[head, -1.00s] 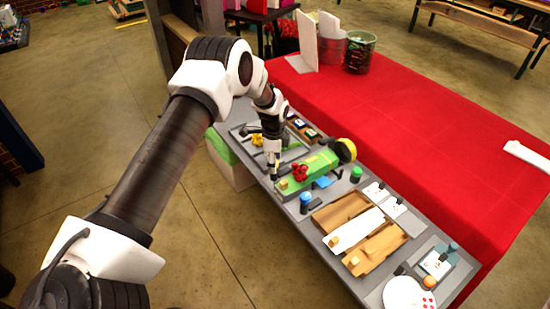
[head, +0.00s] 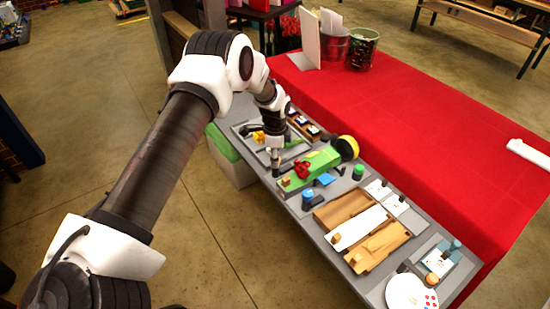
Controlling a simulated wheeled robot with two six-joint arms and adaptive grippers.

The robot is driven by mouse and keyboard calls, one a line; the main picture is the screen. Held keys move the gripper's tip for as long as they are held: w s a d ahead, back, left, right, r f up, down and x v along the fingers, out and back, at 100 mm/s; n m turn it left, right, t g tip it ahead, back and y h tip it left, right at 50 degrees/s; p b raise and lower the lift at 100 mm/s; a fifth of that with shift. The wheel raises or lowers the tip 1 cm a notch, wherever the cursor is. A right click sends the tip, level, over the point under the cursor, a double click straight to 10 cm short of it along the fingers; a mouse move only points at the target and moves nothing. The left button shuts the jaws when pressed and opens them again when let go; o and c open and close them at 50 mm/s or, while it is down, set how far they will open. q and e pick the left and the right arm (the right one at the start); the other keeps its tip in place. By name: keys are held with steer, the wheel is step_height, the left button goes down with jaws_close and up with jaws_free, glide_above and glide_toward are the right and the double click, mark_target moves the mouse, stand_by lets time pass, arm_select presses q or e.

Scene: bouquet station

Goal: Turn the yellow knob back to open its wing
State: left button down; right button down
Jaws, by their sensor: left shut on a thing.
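A yellow lobed knob (head: 258,137) shows at the far left of the grey bench, on a shallow tray and partly behind my left gripper. My left gripper (head: 275,168) points down at the bench's front side, between that knob and a green box (head: 323,159). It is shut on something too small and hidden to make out. A red lobed knob (head: 302,169) is on the green box. A larger yellow and black round piece (head: 347,147) stands at the box's far end. I cannot tell which part is the wing. My right gripper is out of view.
Wooden trays (head: 345,208) with a white panel (head: 357,228) lie right of the green box. Blue-topped (head: 307,194) and green-topped (head: 358,172) pieces stand near it. A white round plate (head: 408,295) is at the near right. A red-covered table (head: 420,120) adjoins behind.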

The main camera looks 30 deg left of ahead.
arm_select(q)
steer(key=n+b, duration=0.1)
steer(key=n, duration=0.2)
steer(key=shift+f, duration=0.15)
steer(key=n+b, duration=0.1)
steer(key=n, duration=0.4)
steer(key=shift+d, duration=0.1)
steer(key=n, duration=0.8)
steer(key=shift+n+g, duration=0.3)
steer(key=c, duration=0.8)
jaws_free()
steer(key=shift+w, duration=0.1)
